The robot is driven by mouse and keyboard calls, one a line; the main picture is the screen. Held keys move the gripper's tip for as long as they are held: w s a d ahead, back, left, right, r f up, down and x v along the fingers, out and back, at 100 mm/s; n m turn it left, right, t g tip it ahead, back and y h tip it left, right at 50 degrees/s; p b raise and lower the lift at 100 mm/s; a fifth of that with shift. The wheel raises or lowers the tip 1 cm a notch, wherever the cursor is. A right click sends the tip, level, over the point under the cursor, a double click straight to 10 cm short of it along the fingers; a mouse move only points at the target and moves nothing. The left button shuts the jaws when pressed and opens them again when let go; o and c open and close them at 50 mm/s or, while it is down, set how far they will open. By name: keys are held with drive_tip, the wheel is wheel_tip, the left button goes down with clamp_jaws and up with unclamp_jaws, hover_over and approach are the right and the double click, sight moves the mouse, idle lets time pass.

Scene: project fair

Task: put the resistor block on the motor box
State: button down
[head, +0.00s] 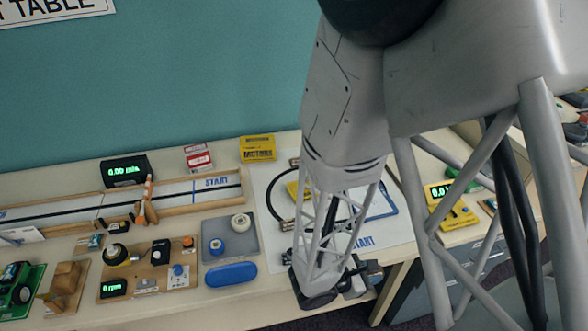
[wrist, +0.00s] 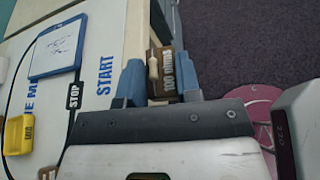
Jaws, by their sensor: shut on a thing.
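The resistor block (wrist: 167,73) is brown with a pale part and "100 OHMS" lettering. It shows between the two grey-blue fingers of my gripper (wrist: 160,78) in the wrist view, and the fingers are shut on it. In the head view my gripper (head: 362,281) is low at the table's front edge, and I cannot make out the block there. The motor box (head: 257,148) is yellow with "MOTORS" lettering and stands at the back of the table by the wall, up and left of my gripper. Its top looks clear.
A red and white box (head: 198,157) stands left of the motor box. A black display (head: 125,171) and wooden track (head: 205,187) lie farther left. A white sheet (head: 275,178) holds a yellow tray (wrist: 18,134), a cable and a blue-framed board (wrist: 58,47).

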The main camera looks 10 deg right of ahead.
drive_tip(key=w+a+r+n+t+y, duration=0.1)
drive_tip(key=w+a, duration=0.5)
drive_tip(key=w, duration=0.9)
drive_tip(key=w+a+r+n+t+y, duration=0.1)
drive_tip(key=w+a+r+n+t, duration=0.3)
drive_tip(key=w, duration=1.2)
drive_tip(key=w+a+r+n+t+y, duration=0.2)
drive_tip(key=w+a+r+n, duration=0.2)
drive_tip(key=w+a, duration=0.5)
drive_tip(key=w, duration=0.6)
drive_tip(key=shift+w+r+t, duration=0.15)
drive_tip(key=shift+w+t, duration=0.1)
drive_tip(key=shift+t, duration=0.05)
drive_tip(key=shift+w, duration=0.1)
hover_over(255, 141)
drive_tip(key=shift+f, duration=0.8)
drive_tip(key=shift+f, duration=0.1)
drive_tip(key=shift+f, duration=1.65)
drive_tip(key=shift+f, duration=0.15)
